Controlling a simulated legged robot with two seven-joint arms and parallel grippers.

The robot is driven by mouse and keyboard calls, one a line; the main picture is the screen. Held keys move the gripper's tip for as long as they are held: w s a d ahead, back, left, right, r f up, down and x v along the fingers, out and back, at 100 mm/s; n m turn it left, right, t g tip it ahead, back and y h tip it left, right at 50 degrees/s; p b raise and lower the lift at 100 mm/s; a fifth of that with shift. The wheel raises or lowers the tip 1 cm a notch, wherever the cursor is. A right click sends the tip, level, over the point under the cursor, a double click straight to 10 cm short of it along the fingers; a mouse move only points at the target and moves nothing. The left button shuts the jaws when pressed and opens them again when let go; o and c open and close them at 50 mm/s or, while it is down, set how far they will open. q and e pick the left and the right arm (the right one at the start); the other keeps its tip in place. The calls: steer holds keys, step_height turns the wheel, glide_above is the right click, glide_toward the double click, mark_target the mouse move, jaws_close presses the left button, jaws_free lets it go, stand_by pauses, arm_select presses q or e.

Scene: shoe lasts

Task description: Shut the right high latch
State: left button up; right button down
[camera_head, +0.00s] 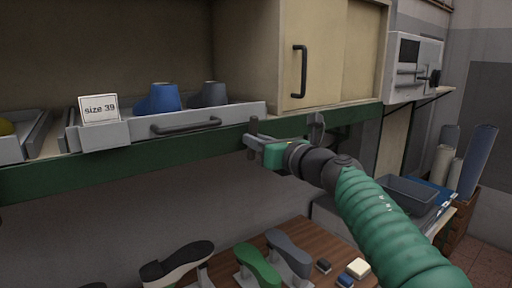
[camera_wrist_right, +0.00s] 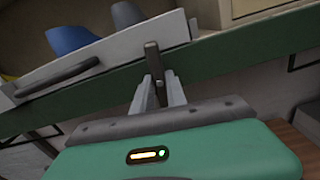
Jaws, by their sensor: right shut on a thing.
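A small dark grey latch (camera_head: 253,126) sits on the green rail at the right end of a grey drawer. It also shows in the right wrist view (camera_wrist_right: 153,62) as a narrow upright bar overlapping the drawer's front corner. My right gripper (camera_head: 254,142) reaches it from the right with its green body. In the right wrist view its two grey fingers (camera_wrist_right: 162,92) are closed on the lower part of the latch. The fingers hide that lower part. My left gripper is not in view.
The drawer (camera_head: 235,112) has a dark handle, a "size 39" card (camera_head: 99,109) and blue and grey lasts. A cream cabinet door (camera_head: 320,60) stands above right. A grey bin (camera_head: 408,193) is at right.

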steer(key=shift+f+n, duration=0.35)
steer(key=shift+n, duration=0.25)
steer(key=shift+r, duration=0.1)
steer(key=c, duration=1.5)
jaws_free()
steer(key=shift+w, duration=0.1)
steer(key=shift+o, duration=0.8)
steer(key=shift+r, duration=0.15)
steer(key=b+v, duration=0.6)
steer(key=v, duration=1)
steer(key=shift+s+d, duration=0.25)
steer(key=shift+d, duration=0.05)
